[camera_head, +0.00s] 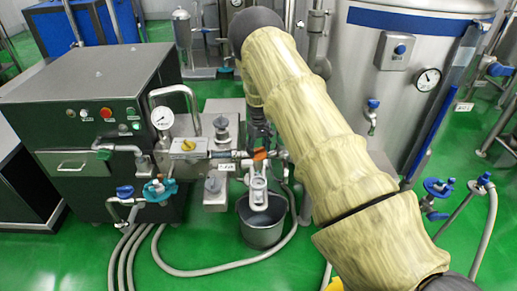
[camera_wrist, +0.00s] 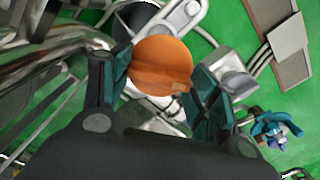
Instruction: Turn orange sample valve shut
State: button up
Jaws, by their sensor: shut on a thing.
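The orange sample valve handle (camera_wrist: 162,62) sits between the two fingers of my gripper (camera_wrist: 160,85) in the wrist view. The fingers are shut on it, one on each side. In the head view the orange handle (camera_head: 260,155) is small, on the pipe run at the middle, just above a white fitting. There my gripper (camera_head: 258,135) is mostly hidden by my own padded arm, and its grip cannot be made out. Which way the handle is turned is hard to tell in either view.
A steel bucket (camera_head: 263,222) stands on the green floor below the valve. A large steel tank (camera_head: 350,75) stands behind right. Hoses (camera_head: 215,270) cross the floor.

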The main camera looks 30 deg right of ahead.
aim_at(259, 149)
jog(key=shift+f+m+b, duration=0.1)
jog(key=shift+m+b, duration=0.55)
jog(key=shift+m, duration=0.35)
jog(key=shift+m+b, duration=0.7)
jog(key=shift+m, duration=1.2)
jog(key=o, duration=1)
jog(key=shift+d, duration=0.1)
jog(key=shift+r, duration=0.25)
notch_tip(259, 149, up, 12)
jog(key=shift+f, duration=0.15)
